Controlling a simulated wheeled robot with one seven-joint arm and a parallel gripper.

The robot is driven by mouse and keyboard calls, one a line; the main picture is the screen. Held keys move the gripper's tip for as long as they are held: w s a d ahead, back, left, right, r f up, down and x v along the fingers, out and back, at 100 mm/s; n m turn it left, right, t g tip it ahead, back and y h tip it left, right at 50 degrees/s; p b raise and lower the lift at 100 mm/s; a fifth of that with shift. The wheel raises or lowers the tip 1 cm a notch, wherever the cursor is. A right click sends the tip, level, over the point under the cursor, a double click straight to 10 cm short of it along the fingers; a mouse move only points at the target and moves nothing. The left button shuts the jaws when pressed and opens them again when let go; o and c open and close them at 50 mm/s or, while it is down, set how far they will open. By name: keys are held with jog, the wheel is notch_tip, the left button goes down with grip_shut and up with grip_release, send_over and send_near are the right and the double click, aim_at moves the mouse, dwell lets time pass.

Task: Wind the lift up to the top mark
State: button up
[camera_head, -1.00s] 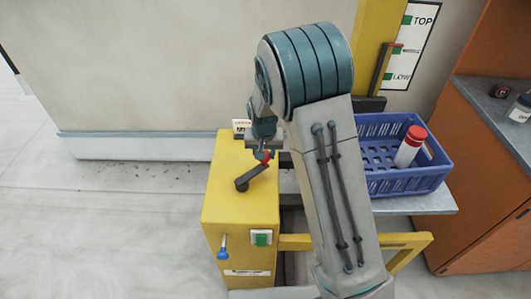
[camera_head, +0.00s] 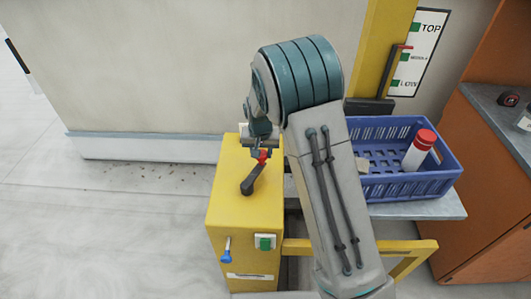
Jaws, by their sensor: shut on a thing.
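My gripper (camera_head: 262,152) is shut on the red crank grip (camera_head: 263,156) above the yellow winch box (camera_head: 245,215). The dark crank arm (camera_head: 253,181) slants from its pivot on the box top up and right to the grip. The jaws are small and partly hidden by my arm. The lift platform (camera_head: 440,209) carries a blue crate (camera_head: 410,190) beside the yellow mast (camera_head: 385,50). The red pointer (camera_head: 403,47) stands a little above the middle mark (camera_head: 405,57) and below the TOP mark (camera_head: 416,27). The LOW mark (camera_head: 396,83) is under both.
A red-capped white bottle (camera_head: 418,152) stands in the crate. A blue-tipped lever (camera_head: 227,250) and a green switch (camera_head: 265,242) are on the box front. An orange cabinet (camera_head: 485,205) with a grey top is close on the right.

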jog(key=shift+w+a+r, duration=0.2)
jog(key=shift+w+a, duration=0.05)
jog(key=shift+a, duration=0.05)
jog(key=shift+w+a, duration=0.4)
jog(key=shift+a, duration=0.45)
jog(key=shift+a, duration=0.2)
jog(key=shift+w+a, duration=0.15)
jog(key=shift+a, duration=0.75)
